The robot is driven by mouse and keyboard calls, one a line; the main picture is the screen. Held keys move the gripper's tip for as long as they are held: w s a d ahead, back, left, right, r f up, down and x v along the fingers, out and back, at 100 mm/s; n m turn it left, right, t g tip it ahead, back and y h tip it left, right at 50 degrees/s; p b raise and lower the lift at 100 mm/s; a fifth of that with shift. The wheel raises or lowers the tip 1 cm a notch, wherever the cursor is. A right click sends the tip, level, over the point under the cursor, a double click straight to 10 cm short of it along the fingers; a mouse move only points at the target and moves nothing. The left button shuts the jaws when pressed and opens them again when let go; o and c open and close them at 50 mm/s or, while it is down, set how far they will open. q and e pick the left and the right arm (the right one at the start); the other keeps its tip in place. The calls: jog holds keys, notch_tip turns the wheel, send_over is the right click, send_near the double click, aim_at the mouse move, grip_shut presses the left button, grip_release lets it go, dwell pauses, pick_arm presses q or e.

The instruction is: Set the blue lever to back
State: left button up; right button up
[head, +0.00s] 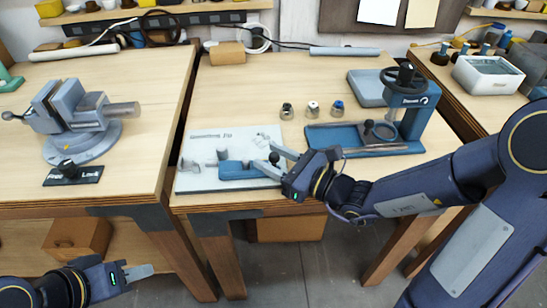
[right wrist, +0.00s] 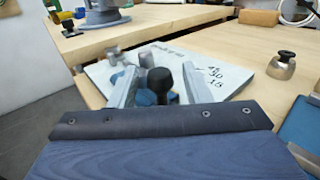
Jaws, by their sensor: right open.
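A pale board (head: 203,181) with dark writing lies on the middle bench. A blue block (head: 238,170) sits on it, with small grey metal posts beside it. A black knob (head: 274,158) stands at the block's right end; it also shows in the right wrist view (right wrist: 160,80) with blue below it. I take this as the blue lever; its shaft and tilt are hard to see. My right gripper (head: 268,163) is open, its fingers on either side of the knob, with gaps visible. My left gripper (head: 138,273) is low at the left, away from the board; its finger gap is unclear.
A grey vise (head: 75,118) stands on the left bench with a black label plate (head: 72,175) before it. A blue press (head: 412,112) stands to the right, near my right arm.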

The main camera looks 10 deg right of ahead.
jog(key=v, duration=0.8)
jog(key=shift+a, duration=0.1)
jog(key=s+a+r+n+g+p, duration=0.2)
jog(key=s+n+g, duration=0.2)
jog(key=s+n, duration=0.3)
jog(key=s+a+r+n+g+p, duration=0.25)
jog(key=s+n+g, duration=0.2)
jog(key=n, duration=0.35)
jog(key=s+d+n+t+h+p, duration=0.2)
jog(key=s+d+n+h, duration=0.1)
jog(key=d+n+h, duration=0.6)
jog(key=d+n, duration=0.1)
jog(key=d, duration=0.1)
jog(key=shift+s+d+r+p, duration=0.25)
jog(key=shift+s+d+p, duration=0.1)
jog(key=shift+s+p, duration=0.05)
